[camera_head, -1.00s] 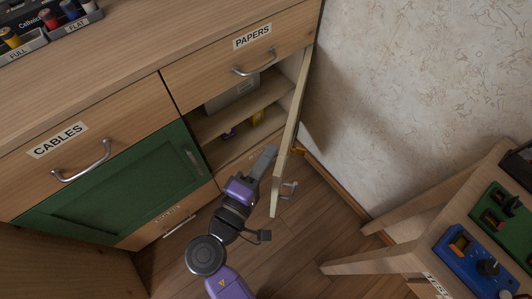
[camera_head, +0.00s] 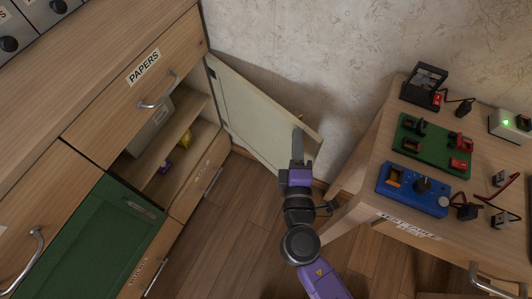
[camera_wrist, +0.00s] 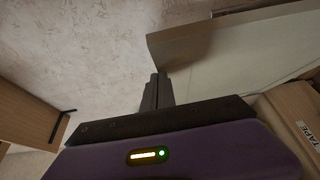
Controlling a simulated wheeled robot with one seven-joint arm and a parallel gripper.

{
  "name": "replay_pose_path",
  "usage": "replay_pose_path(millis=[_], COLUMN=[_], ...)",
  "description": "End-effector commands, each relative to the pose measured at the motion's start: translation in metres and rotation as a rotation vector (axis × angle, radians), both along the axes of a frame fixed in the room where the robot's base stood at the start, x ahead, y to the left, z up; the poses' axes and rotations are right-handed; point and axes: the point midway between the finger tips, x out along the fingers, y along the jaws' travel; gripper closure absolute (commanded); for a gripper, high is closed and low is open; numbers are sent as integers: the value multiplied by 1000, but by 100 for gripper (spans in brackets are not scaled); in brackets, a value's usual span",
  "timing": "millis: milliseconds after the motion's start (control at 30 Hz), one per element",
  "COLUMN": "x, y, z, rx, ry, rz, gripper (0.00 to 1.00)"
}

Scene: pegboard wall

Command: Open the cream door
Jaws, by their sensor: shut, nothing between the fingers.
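The cream door (camera_head: 258,112) stands swung wide open from the cabinet, its free end toward the wall and the side table. Its inner face shows in the head view. In the wrist view the door (camera_wrist: 225,58) fills the upper right. My gripper (camera_head: 297,135) is shut and empty, in front of the door's inner face near its free edge. In the wrist view the shut fingers (camera_wrist: 158,90) point past the door's edge; I cannot tell whether they touch it.
The open compartment holds a grey box (camera_head: 150,130), a purple item and a yellow item on shelves. A green door (camera_head: 90,240) is shut at the left. A side table (camera_head: 385,195) with electrical devices stands close on the right. Wood floor is clear below.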

Motion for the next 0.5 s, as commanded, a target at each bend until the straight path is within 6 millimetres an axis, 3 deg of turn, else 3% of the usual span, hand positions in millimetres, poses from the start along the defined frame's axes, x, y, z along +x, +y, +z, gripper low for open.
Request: replay_pose_path(millis=[200,500], x=[30,43], y=[-30,-43], z=[0,0], rx=[0,0], ry=[-1,-1], rz=[-3,0], gripper=[100,100])
